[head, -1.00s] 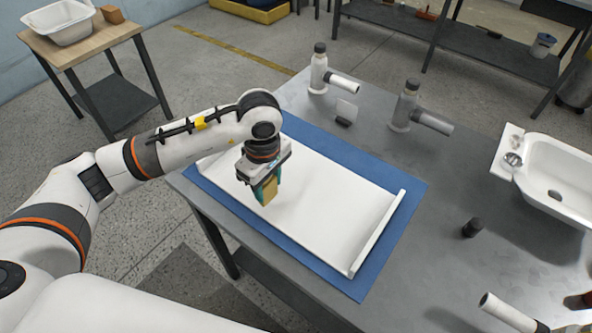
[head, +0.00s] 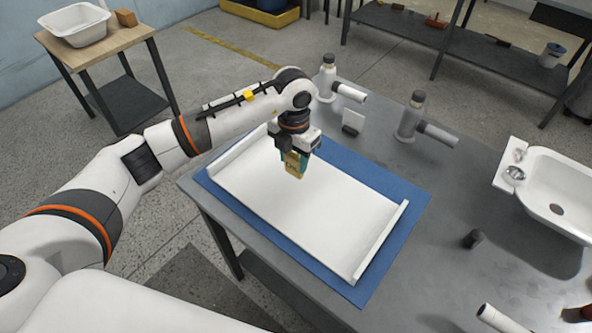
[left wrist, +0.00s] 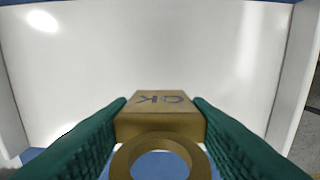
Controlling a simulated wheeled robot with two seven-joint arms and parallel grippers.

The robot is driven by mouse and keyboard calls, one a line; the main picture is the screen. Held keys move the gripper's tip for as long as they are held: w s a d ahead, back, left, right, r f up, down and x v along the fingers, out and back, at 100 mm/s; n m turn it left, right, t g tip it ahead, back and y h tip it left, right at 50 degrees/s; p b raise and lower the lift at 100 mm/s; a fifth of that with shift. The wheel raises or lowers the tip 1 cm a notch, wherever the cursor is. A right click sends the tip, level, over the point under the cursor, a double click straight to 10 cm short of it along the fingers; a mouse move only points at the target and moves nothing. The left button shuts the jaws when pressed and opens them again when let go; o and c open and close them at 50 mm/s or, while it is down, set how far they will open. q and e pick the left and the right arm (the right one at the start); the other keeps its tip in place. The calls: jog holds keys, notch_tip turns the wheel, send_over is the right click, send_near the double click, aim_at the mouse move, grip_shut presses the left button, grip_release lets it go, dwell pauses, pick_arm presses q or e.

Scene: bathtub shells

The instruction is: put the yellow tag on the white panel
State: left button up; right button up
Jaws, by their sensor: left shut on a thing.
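The white panel (head: 315,214) lies on a blue mat (head: 394,212) on the grey table, with a raised lip at each end. My left gripper (head: 294,172) is over the far left part of the panel, pointing down. Its green fingers are shut on the yellow tag (head: 292,163). In the left wrist view the tag (left wrist: 160,120) sits between both fingers, with a ring at its near end and dark letters on its face. White panel surface (left wrist: 150,60) fills the view beyond it. The tag appears held above the panel; the exact gap is hard to tell. My right gripper is not in view.
Behind the mat stand two grey-capped fixtures (head: 327,78) (head: 409,118) and a small white card in a stand (head: 352,121). A white basin (head: 560,187) is at the right, with a small dark cylinder (head: 472,239) nearer. The panel's near part is clear.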

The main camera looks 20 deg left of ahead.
aim_at(294, 170)
pick_arm(q)
notch_tip(294, 170, down, 5)
jog(key=shift+r+p, duration=0.2)
jog(key=shift+p, duration=0.15)
jog(key=shift+f, duration=0.35)
jog(key=o, duration=1)
jog(key=shift+c, duration=0.2)
jog(key=shift+r, duration=0.35)
notch_tip(294, 170, up, 12)
jog(key=shift+f+b, duration=0.15)
jog(key=shift+b, duration=1.1)
